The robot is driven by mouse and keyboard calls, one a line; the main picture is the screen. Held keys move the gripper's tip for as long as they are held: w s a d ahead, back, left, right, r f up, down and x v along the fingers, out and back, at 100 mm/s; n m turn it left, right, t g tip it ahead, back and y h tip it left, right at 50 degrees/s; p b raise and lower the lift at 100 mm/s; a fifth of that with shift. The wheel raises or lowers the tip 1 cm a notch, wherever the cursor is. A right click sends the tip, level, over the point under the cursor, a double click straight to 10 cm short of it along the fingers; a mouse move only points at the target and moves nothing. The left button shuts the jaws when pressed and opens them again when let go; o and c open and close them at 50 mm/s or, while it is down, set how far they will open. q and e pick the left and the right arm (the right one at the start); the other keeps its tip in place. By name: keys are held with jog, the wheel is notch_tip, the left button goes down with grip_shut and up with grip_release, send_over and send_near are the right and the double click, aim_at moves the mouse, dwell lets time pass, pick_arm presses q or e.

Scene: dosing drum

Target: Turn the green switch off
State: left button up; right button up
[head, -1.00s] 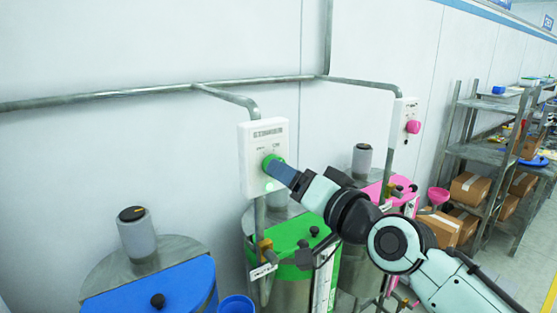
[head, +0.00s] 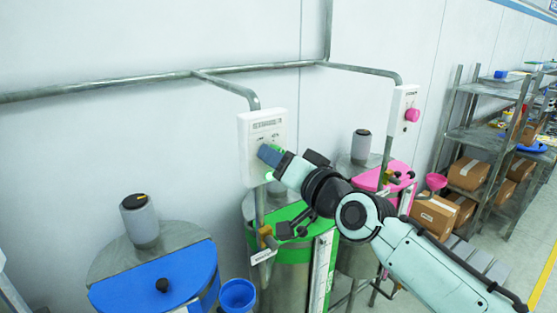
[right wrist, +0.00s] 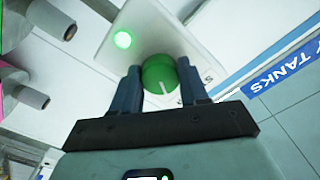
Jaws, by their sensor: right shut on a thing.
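The green switch is a round knob (right wrist: 159,75) with a pale pointer line, on a white wall box (head: 247,160). In the head view my right gripper (head: 270,156) covers most of the knob, and only a green sliver shows. In the right wrist view the two fingers of my right gripper (right wrist: 160,88) are on either side of the knob, shut on it. A green lamp (right wrist: 123,40) on the box is lit. My left gripper is not in view.
Below the box stands a drum with a green lid (head: 290,240). A blue-lidded drum (head: 165,285) and a blue bucket (head: 237,294) are to the left. A second box with a pink knob (head: 412,115) is to the right. Shelves with cartons stand further right.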

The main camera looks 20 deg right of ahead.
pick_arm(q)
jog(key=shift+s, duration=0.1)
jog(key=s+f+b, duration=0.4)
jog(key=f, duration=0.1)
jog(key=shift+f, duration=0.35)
pick_arm(e)
jog(key=shift+d+r+n, duration=0.1)
jog(key=shift+n, duration=5.8)
jog(key=o, duration=1.1)
jog(key=shift+w, duration=0.1)
jog(key=shift+c, duration=0.2)
pick_arm(q)
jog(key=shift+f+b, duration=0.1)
jog(key=shift+b, duration=0.2)
